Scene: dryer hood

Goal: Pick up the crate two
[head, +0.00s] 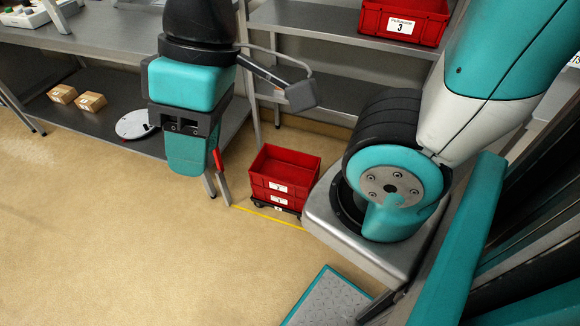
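The upper crate (284,164) looks empty and has a white label whose number is too small to read surely. The lower crate (275,196) also has a small label. Another red crate (419,8), marked 3, stands on the shelf at the top right. I cannot tell which crate is number two. The end of my arm, in teal and black, hangs to the left of the stack, apart from it. My gripper's fingers cannot be made out.
A grey shelf rack (335,83) stands behind the stack. A bench (105,45) at the left has two small cardboard boxes (76,98) and a round white disc (133,125) on its lower shelf. A yellow floor line (265,217) runs before the stack. The floor at the lower left is clear.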

